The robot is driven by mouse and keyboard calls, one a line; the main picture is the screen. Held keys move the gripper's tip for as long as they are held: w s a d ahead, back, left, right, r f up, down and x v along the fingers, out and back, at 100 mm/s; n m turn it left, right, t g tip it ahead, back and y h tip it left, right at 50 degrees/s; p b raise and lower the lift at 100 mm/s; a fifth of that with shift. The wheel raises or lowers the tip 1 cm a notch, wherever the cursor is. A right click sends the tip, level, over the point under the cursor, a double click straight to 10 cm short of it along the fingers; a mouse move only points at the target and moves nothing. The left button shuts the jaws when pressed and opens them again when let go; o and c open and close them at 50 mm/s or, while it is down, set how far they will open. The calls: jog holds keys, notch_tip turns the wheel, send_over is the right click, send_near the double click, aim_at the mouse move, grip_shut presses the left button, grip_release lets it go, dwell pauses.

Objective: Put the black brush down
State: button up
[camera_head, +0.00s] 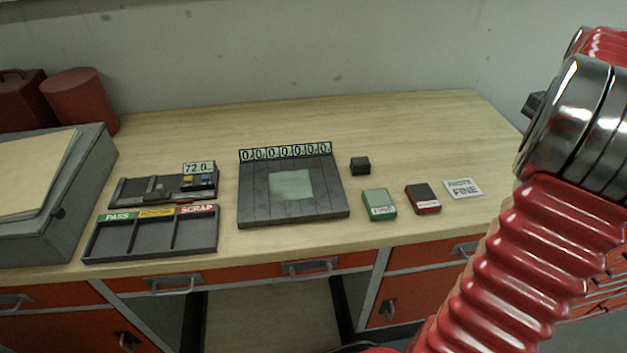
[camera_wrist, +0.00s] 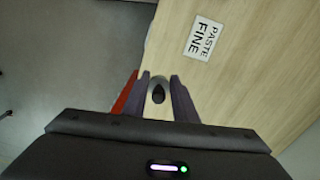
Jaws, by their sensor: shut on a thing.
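In the wrist view my gripper (camera_wrist: 159,84) has its two dark fingers closed around a small dark, rounded thing, the black brush (camera_wrist: 158,96), seen end-on. Most of the brush is hidden by the fingers and my wrist housing. The gripper is over the bench's edge, beside the white "PASTE FINE" card (camera_wrist: 202,38), which lies to the upper right. In the head view my red arm fills the right side, and the fingers and brush cannot be made out there. The card (camera_head: 463,188) lies flat on the wooden bench (camera_head: 420,125).
A green box (camera_head: 379,204), a dark red box (camera_head: 422,198) and a small black block (camera_head: 360,166) stand left of the card. A dark plate (camera_head: 255,205) and a sorting tray (camera_head: 150,238) lie farther left.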

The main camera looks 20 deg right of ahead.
jog(key=shift+w+a, duration=0.1)
jog(key=shift+w, duration=0.1)
dwell(0.4)
jog(key=w+a+n, duration=0.4)
jog(key=w+a, duration=0.6)
jog(key=w, duration=0.2)
jog(key=n, duration=1)
send_over(396, 173)
jog(key=shift+f, duration=0.1)
jog(key=shift+f, duration=3.15)
jog(key=shift+f, duration=1.85)
